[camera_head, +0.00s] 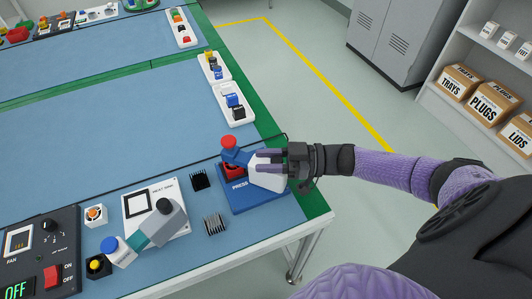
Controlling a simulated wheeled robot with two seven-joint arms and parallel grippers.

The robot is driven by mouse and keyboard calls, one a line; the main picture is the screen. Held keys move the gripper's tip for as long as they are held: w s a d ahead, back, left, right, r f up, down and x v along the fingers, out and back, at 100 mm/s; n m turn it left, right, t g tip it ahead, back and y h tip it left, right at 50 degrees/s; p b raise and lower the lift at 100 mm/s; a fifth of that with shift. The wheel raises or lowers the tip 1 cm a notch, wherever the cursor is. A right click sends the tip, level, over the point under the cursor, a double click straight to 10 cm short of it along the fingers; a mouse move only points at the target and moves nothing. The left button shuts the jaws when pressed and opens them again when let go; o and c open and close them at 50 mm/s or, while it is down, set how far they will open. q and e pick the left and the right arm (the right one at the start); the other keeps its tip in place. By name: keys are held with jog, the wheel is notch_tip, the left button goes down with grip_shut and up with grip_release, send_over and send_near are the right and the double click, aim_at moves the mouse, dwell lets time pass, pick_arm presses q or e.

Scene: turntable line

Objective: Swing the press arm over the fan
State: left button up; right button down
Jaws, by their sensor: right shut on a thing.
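The press (247,202) has a blue base marked PRESS near the table's right edge. Its arm (236,156) is blue with a red knob (229,142) on top and joins a white body (265,178). A small white block with an orange round centre (95,213) stands at the left.
A FAN control panel (50,240) reads OFF. White trays (238,116) line the far right edge.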

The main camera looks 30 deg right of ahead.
jog(key=shift+c, duration=1.8)
grip_release()
pick_arm(q)
jog(key=shift+w+d, duration=0.2)
jog(key=shift+w, duration=0.3)
jog(key=shift+s+a+f, duration=0.2)
jog(key=shift+s+a, duration=0.05)
jog(key=shift+s, duration=0.3)
pick_arm(e)
jog(key=v, duration=1)
pick_arm(q)
jog(key=shift+w, duration=0.1)
